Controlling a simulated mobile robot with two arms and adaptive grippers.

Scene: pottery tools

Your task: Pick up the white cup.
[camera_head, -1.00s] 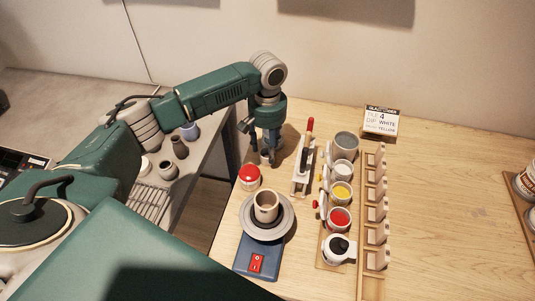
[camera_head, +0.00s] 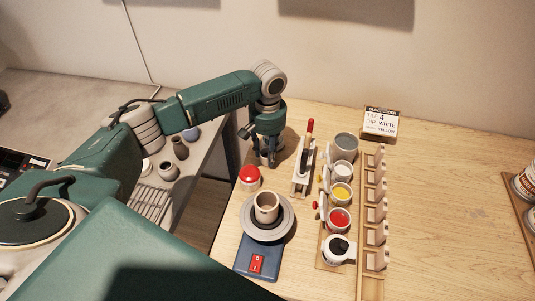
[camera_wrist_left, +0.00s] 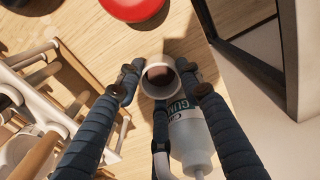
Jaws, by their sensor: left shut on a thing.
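A small white cup (camera_wrist_left: 158,76) shows in the left wrist view, with its round mouth open towards the camera. My left gripper (camera_wrist_left: 158,80) is shut on it, one finger on each side of its wall. In the head view my left gripper (camera_head: 268,160) is low at the far left part of the wooden table, and its fingers mostly hide the cup. My right gripper is not in view.
A bottle lettered GUM (camera_wrist_left: 190,140) stands close to the cup. A red button (camera_head: 249,175), a wheel with a clay cup (camera_head: 266,207), a tool rack (camera_head: 304,170) and several glaze cups (camera_head: 341,192) are nearby.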

